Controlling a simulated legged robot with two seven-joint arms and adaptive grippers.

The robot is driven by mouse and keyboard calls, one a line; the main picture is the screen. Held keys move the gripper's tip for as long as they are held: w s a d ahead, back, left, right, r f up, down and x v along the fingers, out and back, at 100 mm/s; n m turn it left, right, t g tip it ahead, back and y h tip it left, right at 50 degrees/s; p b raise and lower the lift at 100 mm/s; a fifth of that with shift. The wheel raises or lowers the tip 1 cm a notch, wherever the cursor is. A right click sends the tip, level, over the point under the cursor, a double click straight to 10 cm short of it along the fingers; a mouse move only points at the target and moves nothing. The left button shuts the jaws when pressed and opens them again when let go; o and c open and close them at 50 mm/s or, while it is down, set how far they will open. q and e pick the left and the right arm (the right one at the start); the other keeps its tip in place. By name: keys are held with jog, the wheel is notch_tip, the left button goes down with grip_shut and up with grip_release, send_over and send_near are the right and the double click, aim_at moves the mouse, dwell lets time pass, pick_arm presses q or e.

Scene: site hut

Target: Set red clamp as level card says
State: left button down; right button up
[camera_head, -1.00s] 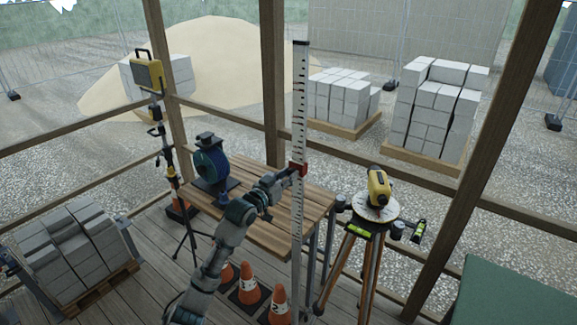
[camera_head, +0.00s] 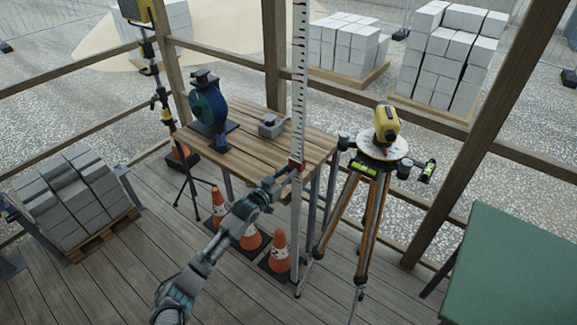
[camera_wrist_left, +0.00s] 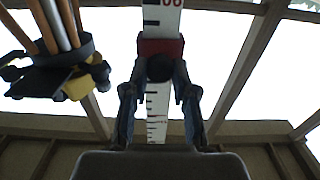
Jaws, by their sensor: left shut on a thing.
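A tall white staff (camera_head: 299,90) with dark graduation marks stands upright in front of the wooden table's right part. The small red clamp (camera_head: 297,164) sits around the staff, near table-top height. My left gripper (camera_head: 285,173) reaches it from the lower left and is shut on it. In the left wrist view the red clamp (camera_wrist_left: 160,47) crosses the staff, with a round dark knob between my gripper's fingers (camera_wrist_left: 159,92). Red digits show on the staff above the clamp, partly cut off. No readable level card is in view. My right gripper is not in view.
A yellow level (camera_head: 386,125) stands on a tripod right of the staff. The wooden table (camera_head: 250,150) carries a blue-black reel (camera_head: 208,108) and a grey object (camera_head: 271,126). Orange cones (camera_head: 279,250) stand below it. A green-topped table (camera_head: 515,270) is at right.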

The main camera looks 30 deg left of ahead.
pick_arm(q)
jog(key=shift+a+f, duration=0.1)
jog(key=shift+f, duration=0.25)
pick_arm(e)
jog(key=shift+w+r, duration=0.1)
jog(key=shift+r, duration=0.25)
pick_arm(q)
jog(key=c, duration=0.9)
grip_release()
jog(key=shift+s, duration=0.1)
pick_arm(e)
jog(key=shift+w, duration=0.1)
pick_arm(q)
jog(key=s+a, duration=0.1)
jog(key=s, duration=1)
jog(key=shift+s, duration=0.35)
jog(key=shift+a+f, duration=0.1)
